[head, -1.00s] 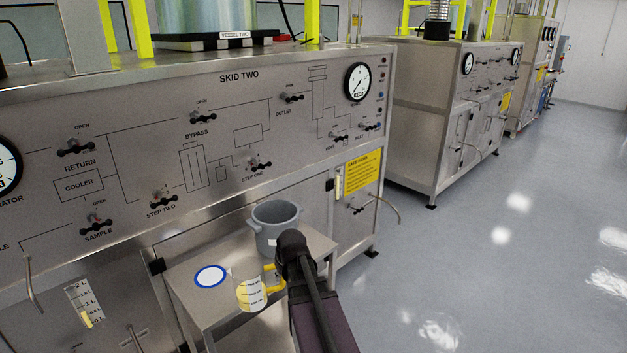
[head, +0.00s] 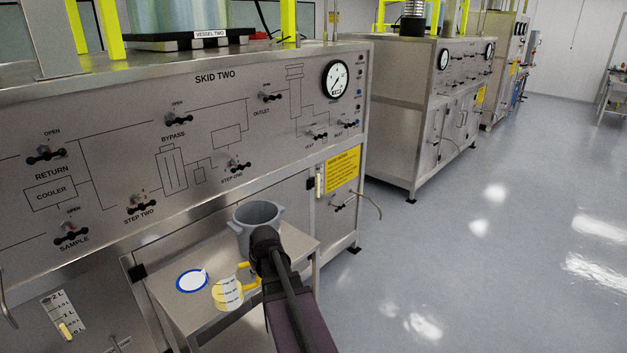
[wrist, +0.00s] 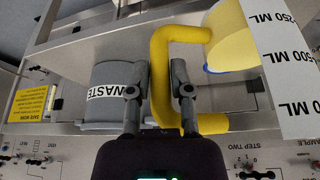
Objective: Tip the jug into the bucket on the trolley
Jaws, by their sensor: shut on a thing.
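The clear jug (head: 228,294) has a yellow handle, a white scale strip and yellow liquid inside. My gripper (head: 256,270) is shut on the jug's handle (wrist: 161,75); the fingers lie on either side of it in the wrist view (wrist: 157,92). The jug appears tilted and held over the trolley, though its height is hard to judge. The grey bucket (head: 243,222) stands on the trolley's (head: 222,323) back part, beyond my gripper, which hides part of it. In the wrist view the bucket (wrist: 112,75) bears a WASTE label. The bucket's inside bottom is hidden.
A white disc with a blue rim (head: 192,281) lies on the trolley top, left of the jug. The steel SKID TWO panel (head: 215,110), with several valve handles, rises behind the trolley. Open grey floor (head: 470,260) lies to the right.

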